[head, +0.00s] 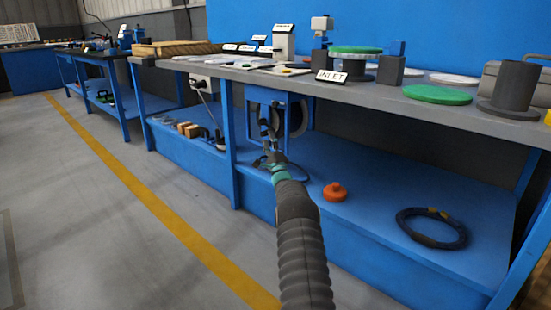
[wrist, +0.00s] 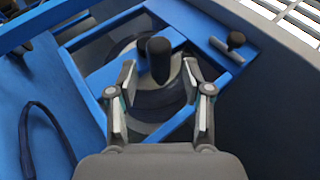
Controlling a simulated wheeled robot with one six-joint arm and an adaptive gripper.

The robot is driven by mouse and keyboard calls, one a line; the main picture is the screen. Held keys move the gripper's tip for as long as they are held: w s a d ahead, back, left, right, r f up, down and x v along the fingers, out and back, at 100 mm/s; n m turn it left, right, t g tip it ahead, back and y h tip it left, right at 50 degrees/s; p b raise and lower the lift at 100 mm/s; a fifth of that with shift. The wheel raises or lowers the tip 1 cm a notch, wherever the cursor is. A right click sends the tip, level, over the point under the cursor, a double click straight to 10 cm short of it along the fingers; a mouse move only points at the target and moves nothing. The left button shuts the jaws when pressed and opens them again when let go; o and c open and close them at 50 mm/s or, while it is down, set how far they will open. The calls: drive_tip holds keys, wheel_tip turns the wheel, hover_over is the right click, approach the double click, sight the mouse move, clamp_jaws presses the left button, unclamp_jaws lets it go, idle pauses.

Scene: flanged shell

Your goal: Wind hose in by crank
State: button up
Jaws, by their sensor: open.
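The hose reel sits in a blue frame (head: 290,97) under the workbench, and its dark round drum (wrist: 150,104) shows behind the fingers in the wrist view. A black crank knob (wrist: 158,60) stands out from the reel toward the camera. My gripper (wrist: 159,72) is open, with one fingertip on each side of the knob; I cannot tell whether either touches it. In the head view my gripper (head: 266,122) is in front of the reel and hides much of it. A dark hose (wrist: 37,140) curves over the blue surface at the left of the wrist view.
On the lower shelf are an orange knobbed piece (head: 335,192) and a dark coiled ring (head: 432,228). The bench top (head: 395,93) overhangs, and a blue leg (head: 229,145) stands left of the reel.

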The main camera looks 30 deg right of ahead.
drive_tip(key=v, duration=1)
